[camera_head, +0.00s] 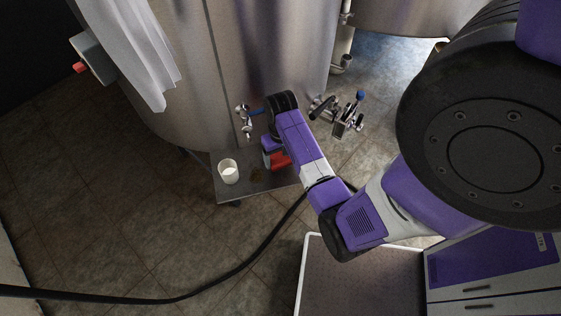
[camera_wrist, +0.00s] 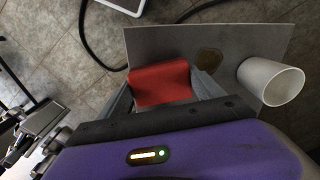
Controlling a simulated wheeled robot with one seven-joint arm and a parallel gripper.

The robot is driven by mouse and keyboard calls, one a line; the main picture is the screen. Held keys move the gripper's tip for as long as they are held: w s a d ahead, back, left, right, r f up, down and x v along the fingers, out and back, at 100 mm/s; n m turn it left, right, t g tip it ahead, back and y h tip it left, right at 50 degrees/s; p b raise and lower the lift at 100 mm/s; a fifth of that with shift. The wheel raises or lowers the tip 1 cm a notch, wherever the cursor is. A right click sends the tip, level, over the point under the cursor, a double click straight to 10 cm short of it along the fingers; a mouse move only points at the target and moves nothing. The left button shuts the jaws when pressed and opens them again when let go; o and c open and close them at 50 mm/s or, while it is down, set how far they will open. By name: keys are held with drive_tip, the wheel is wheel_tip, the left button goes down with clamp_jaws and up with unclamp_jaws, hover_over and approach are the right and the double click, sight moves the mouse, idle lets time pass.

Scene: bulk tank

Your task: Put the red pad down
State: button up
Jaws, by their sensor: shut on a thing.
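The red pad (camera_wrist: 160,83) is between the two fingers of my gripper (camera_wrist: 163,93) in the wrist view, and the gripper is shut on it. In the head view the red pad (camera_head: 280,160) shows in part beside my gripper (camera_head: 272,154), over a grey metal shelf (camera_head: 232,191) at the foot of the steel tank. The shelf also shows in the wrist view (camera_wrist: 160,45) behind the pad. I cannot tell whether the pad touches the shelf.
A white cup (camera_head: 228,171) stands on the shelf, left of my gripper. A brown stain (camera_wrist: 209,61) marks the shelf. The steel tank (camera_head: 190,90) rises behind, with a valve (camera_head: 245,118). A black hose (camera_head: 225,277) crosses the tiled floor.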

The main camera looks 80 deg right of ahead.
sight(280, 162)
drive_tip(key=shift+d+f, duration=0.1)
drive_tip(key=shift+f, duration=1.8)
drive_tip(key=o, duration=1.5)
drive_tip(key=shift+f, duration=0.1)
drive_tip(key=shift+c, duration=0.2)
